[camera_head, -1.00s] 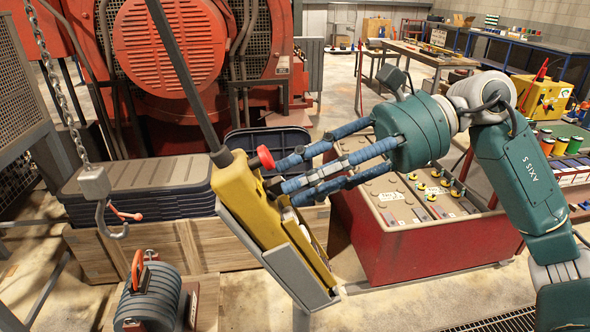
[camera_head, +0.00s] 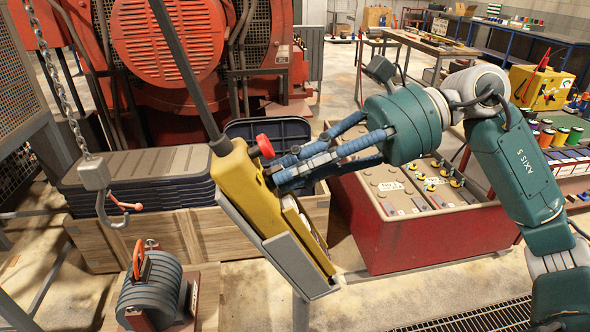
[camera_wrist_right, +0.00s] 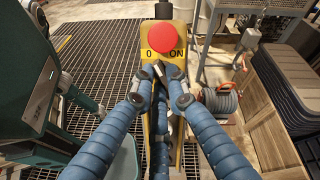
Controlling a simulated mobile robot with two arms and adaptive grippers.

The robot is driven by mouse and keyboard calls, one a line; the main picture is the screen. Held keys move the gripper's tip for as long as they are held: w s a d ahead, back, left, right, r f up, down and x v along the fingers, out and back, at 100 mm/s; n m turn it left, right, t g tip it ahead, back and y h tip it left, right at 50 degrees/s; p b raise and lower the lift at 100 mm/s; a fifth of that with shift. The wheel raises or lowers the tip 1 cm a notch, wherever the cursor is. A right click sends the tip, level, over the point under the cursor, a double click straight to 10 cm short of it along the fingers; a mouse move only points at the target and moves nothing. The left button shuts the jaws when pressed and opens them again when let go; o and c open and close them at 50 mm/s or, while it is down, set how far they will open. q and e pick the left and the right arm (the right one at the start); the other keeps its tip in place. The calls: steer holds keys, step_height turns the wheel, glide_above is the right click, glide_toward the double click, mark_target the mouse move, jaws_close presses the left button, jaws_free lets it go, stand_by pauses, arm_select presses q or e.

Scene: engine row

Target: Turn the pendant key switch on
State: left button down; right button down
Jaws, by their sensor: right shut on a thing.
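The yellow pendant (camera_head: 243,187) hangs tilted from a dark cable in the middle of the head view. A red mushroom button (camera_head: 264,146) sticks out near its top. In the right wrist view the pendant face (camera_wrist_right: 151,54) shows the red button above a label reading "0" and "ON". My right gripper (camera_head: 277,178) has its blue fingers together at the pendant's face, just below the button. In the wrist view the fingertips (camera_wrist_right: 162,72) meet below the label, shut on the key switch, which they largely hide. The left gripper is not in view.
A chain hook (camera_head: 112,208) hangs at the left. Dark stacked lids (camera_head: 140,180) lie on wooden crates, and a grey coil unit (camera_head: 150,292) stands at front left.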

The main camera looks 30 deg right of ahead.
steer(key=m+b, duration=0.2)
steer(key=m, duration=0.1)
steer(key=shift+m, duration=0.3)
steer(key=shift+r+m+t+b, duration=0.1)
steer(key=shift+m+t+b, duration=0.4)
steer(key=shift+m, duration=1.1)
steer(key=c, duration=1.7)
jaws_free()
steer(key=v, duration=1.2)
